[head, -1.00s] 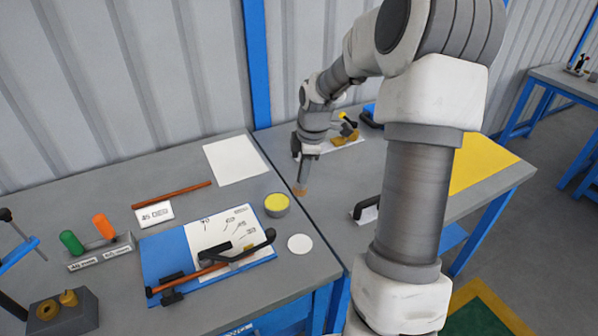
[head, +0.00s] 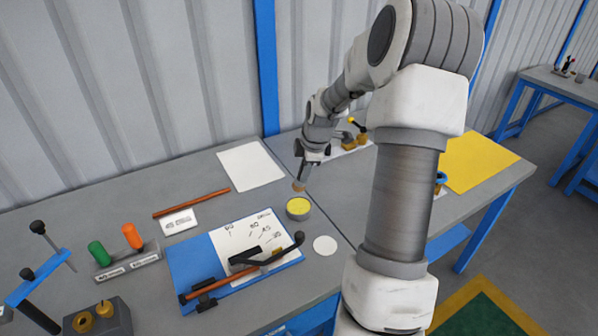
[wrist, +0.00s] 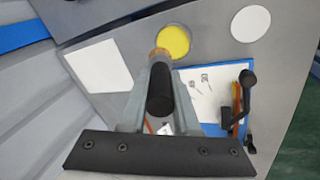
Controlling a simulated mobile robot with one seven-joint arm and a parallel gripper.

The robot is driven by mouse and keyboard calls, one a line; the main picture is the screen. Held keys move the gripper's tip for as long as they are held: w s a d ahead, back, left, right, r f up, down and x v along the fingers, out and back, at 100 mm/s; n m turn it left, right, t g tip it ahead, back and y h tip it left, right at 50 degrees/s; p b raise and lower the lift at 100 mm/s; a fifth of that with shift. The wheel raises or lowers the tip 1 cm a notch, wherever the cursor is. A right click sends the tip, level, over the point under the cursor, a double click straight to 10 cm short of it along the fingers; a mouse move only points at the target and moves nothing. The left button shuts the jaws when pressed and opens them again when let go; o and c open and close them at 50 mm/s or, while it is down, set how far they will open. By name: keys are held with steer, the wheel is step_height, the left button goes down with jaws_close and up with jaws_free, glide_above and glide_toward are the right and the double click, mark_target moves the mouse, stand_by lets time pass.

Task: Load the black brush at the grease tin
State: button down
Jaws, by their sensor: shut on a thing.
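The grease tin (head: 299,208) is a short round grey tin with yellow grease, standing on the grey table right of the white sheet. It also shows in the wrist view (wrist: 174,41). My gripper (head: 310,160) is shut on the black brush, whose black handle end (wrist: 160,92) faces the wrist camera between the jaws. The brush's tan bristles (head: 299,186) point down, just above and behind the tin's rim in the head view. In the wrist view the brush tip lies beside the tin's left edge. I cannot tell whether the bristles touch the tin.
A blue board with a printed sheet (head: 243,233) and a clamped brown rod lies in front. A white disc (head: 325,245) lies right of the tin. Green and orange handles (head: 132,236) stand in a block at left. A white sheet (head: 250,166) lies behind.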

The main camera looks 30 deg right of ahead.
mark_target(304, 185)
steer(key=shift+w+f, duration=0.1)
steer(key=shift+f+b, duration=2.35)
steer(key=shift+f, duration=0.6)
steer(key=shift+f+b, duration=0.3)
steer(key=shift+f, duration=0.25)
steer(key=shift+r, duration=0.1)
steer(key=shift+r+p, duration=2.85)
steer(key=shift+r, duration=0.65)
steer(key=shift+a+f, duration=0.1)
